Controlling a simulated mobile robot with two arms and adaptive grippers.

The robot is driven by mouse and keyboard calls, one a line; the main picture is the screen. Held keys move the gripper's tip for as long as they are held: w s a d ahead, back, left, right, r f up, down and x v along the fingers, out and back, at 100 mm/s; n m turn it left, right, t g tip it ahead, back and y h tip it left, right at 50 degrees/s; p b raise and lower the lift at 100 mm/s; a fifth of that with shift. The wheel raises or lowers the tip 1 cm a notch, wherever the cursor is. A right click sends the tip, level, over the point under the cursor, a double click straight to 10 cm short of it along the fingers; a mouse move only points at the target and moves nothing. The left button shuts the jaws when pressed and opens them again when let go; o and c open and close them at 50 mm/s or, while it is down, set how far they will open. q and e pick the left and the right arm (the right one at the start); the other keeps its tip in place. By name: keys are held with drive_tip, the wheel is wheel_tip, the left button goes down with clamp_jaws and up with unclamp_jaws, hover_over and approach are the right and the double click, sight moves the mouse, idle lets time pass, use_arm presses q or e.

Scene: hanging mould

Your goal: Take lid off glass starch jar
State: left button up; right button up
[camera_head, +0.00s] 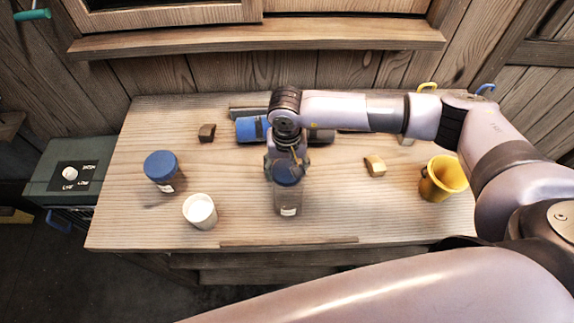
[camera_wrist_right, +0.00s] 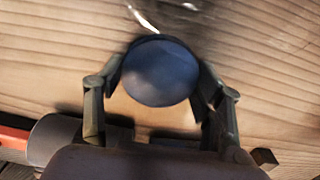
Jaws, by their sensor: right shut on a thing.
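A glass jar (camera_head: 288,201) with a small white label stands upright near the front middle of the table. Its blue round lid (camera_head: 288,179) is on top; whether there is any gap under it is too small to tell. My right gripper (camera_head: 285,165) comes down from above and is shut on this lid. In the right wrist view the lid (camera_wrist_right: 160,72) sits between the two fingers and hides the jar body. A second jar with a blue lid (camera_head: 161,165) stands to the left, away from the gripper. My left gripper is not in view.
A white-filled cup (camera_head: 200,211) stands between the jars, near the front. Small wooden blocks (camera_head: 375,166) (camera_head: 207,133) and a blue roll (camera_head: 249,130) lie farther back. The wooden table (camera_head: 120,225) is bare at the front left.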

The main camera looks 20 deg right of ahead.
drive_tip(key=shift+f, duration=0.15)
drive_tip(key=o, duration=1.3)
drive_tip(key=shift+c, duration=0.2)
